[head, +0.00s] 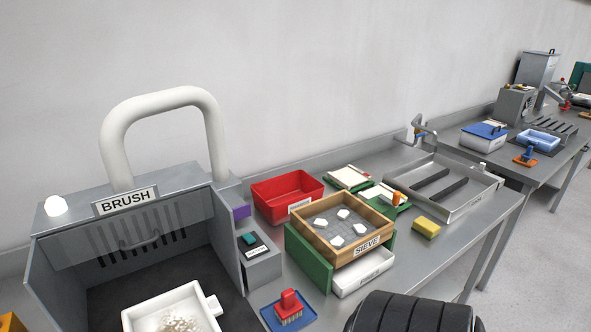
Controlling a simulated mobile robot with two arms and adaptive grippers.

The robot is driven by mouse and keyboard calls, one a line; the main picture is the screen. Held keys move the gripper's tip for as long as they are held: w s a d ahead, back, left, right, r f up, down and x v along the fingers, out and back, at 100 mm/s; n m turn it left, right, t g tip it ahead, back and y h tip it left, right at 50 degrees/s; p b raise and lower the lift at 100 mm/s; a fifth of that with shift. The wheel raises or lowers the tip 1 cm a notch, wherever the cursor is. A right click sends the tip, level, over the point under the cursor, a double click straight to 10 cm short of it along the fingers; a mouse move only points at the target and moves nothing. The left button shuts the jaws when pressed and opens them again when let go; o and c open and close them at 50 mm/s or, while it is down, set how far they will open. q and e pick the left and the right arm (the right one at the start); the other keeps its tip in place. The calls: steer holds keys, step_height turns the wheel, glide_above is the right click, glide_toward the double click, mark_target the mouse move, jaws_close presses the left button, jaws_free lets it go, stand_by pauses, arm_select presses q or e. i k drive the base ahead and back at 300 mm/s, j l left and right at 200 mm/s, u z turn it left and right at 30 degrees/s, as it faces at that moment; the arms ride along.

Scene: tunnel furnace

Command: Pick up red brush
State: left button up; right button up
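The red brush (289,306) stands on a small blue tray (270,315) near the front edge of the grey bench, to the right of the brush booth. Its red handle points up and pale bristles show below. Nothing is touching it. Neither of my grippers can be made out in the head view. A black ribbed rounded part at the bottom right looks like part of my own body.
The booth labelled BRUSH (126,200) holds a white tray (135,319) with grains.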

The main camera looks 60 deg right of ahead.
mark_target(289, 308)
steer(key=z, duration=1.8)
steer(key=l+u, duration=0.25)
steer(key=u, duration=0.15)
steer(key=l+u, duration=0.3)
steer(key=u, duration=0.15)
steer(key=l+u, duration=0.25)
steer(key=u, duration=0.15)
